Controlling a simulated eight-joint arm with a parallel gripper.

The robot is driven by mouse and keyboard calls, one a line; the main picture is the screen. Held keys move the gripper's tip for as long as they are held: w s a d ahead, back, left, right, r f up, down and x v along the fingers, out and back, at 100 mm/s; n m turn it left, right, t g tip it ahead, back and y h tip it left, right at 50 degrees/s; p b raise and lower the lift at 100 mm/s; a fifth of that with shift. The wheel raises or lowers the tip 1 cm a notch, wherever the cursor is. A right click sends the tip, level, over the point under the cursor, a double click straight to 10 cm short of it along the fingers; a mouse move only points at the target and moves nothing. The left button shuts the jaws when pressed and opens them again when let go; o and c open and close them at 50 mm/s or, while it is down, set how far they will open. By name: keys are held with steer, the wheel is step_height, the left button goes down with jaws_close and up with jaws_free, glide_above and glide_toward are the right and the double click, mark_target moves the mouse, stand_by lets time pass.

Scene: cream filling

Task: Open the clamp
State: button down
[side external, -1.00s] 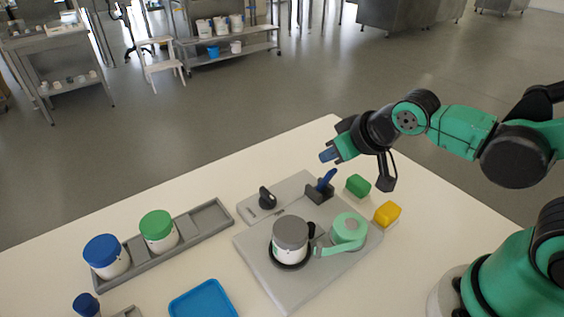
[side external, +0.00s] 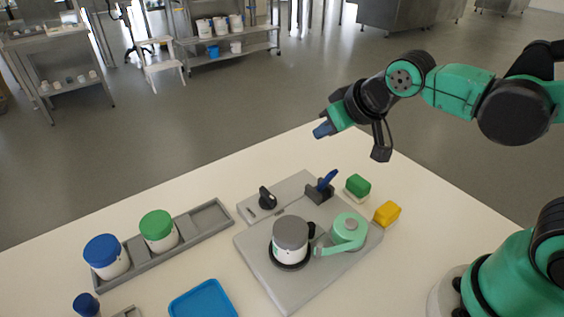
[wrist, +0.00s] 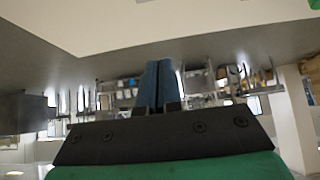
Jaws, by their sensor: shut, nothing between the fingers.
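The clamp (side external: 320,192) is a dark block with a raised blue lever (side external: 328,179), on the back right of the grey base plate (side external: 290,289). A white jar with a grey lid (side external: 290,232) stands in a round black holder on the plate. A mint-green arm-like part (side external: 348,232) reaches to the jar from the right. My gripper (side external: 323,129) is shut and empty, in the air above and behind the clamp, apart from it. In the wrist view my blue fingertips (wrist: 161,84) are together. The clamp does not show in the wrist view.
A black knob (side external: 267,198) stands left of the clamp. Green (side external: 358,186) and yellow (side external: 387,212) blocks sit to its right. A grey rack holds blue-lidded (side external: 106,257) and green-lidded (side external: 158,230) jars at left. A blue tray (side external: 203,300) lies in front.

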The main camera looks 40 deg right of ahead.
steer(key=v, duration=0.7)
stand_by(0.3)
